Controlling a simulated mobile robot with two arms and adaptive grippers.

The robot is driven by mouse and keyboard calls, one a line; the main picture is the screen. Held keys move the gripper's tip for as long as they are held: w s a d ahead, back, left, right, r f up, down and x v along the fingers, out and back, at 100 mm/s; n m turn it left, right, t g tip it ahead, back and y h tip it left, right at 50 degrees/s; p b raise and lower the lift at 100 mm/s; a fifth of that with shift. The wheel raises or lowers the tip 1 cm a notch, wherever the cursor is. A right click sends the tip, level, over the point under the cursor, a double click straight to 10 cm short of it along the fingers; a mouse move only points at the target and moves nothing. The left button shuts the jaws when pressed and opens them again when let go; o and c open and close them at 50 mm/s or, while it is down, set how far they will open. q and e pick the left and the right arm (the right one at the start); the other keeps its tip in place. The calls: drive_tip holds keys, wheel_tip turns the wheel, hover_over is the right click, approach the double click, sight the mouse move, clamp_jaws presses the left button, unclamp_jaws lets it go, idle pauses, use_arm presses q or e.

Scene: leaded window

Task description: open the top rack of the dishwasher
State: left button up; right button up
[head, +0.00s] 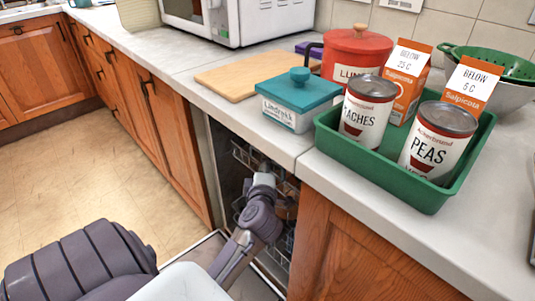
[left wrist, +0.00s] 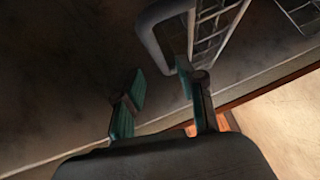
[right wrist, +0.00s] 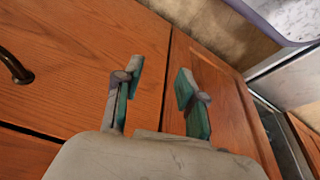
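The dishwasher stands open under the counter, its door (head: 205,250) lowered. Its wire top rack (head: 243,153) shows inside the dark opening, partly covered by my left arm. My left gripper (head: 264,181) reaches into the opening beside the rack; its fingertips are hard to make out there. In the left wrist view its fingers (left wrist: 161,86) are spread with nothing clearly between them. The rack's grey front rail (left wrist: 152,32) curves down close to the right finger; whether they touch I cannot tell. My right gripper (right wrist: 158,80) is open and empty before wooden cabinet fronts.
On the counter (head: 290,140) above stand a green tray (head: 325,140) with cans and cartons, a teal box (head: 298,98), a cutting board (head: 240,75) and a red pot (head: 357,50). Wooden cabinets (head: 340,240) flank the dishwasher. Floor (head: 70,150) is clear at left.

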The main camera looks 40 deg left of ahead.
use_arm(q)
drive_tip(key=shift+b+x, duration=0.4)
drive_tip(key=shift+x, duration=1.95)
use_arm(e)
drive_tip(key=shift+v, duration=1.45)
use_arm(q)
drive_tip(key=shift+c, duration=0.2)
use_arm(e)
drive_tip(key=shift+s+d, duration=0.1)
use_arm(q)
clamp_jaws()
